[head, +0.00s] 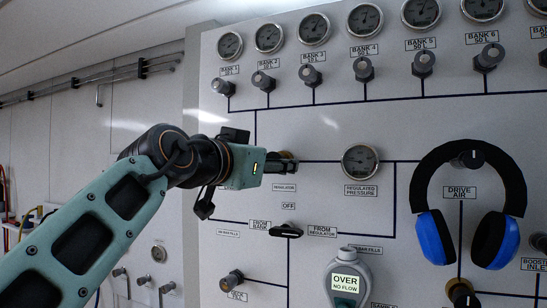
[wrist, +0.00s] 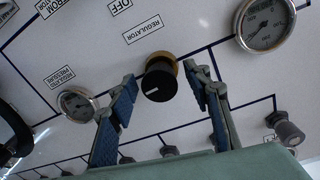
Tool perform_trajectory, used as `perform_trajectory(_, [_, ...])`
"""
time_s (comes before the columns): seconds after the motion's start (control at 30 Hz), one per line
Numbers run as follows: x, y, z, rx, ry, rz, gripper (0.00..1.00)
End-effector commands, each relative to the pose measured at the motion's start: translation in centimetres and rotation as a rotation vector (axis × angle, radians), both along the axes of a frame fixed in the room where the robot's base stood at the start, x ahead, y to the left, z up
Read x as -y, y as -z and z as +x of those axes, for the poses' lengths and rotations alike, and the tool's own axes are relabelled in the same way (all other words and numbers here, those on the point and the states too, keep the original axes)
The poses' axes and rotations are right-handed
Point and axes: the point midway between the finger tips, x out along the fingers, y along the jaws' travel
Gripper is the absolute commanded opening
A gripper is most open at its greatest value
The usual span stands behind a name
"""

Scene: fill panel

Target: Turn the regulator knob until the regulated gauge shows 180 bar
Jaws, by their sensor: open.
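The regulator knob (wrist: 158,86) is black with a white pointer line and a brass collar, in the middle of the wrist view. My gripper (wrist: 160,73) is open, with one blue-padded finger on either side of the knob and visible gaps between. How deep the fingertips reach along the knob I cannot tell. In the head view my gripper (head: 285,162) is at the panel above the REGULATOR label, mostly covering the knob. The regulated pressure gauge (head: 360,162) is right of it, and it also shows in the wrist view (wrist: 76,103). Its reading is too small to tell.
Bank gauges and bank knobs (head: 362,69) line the panel's top. Below my gripper is a black selector lever (head: 286,231). Blue-and-black ear defenders (head: 435,240) hang at the right, and a handheld meter (head: 346,280) reads "OVER NO FLOW". A larger gauge (wrist: 265,22) is in the wrist view.

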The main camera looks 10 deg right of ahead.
Motion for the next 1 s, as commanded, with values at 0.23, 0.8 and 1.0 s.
perform_trajectory(0.23, [0.19, 0.01, 0.20, 0.000, 0.000, 0.000, 0.45])
perform_trajectory(0.8, [0.19, 0.10, 0.16, 0.011, 0.001, 0.015, 0.03])
perform_trajectory(1.0, [0.22, 0.27, 0.13, 0.108, 0.002, 0.147, 0.03])
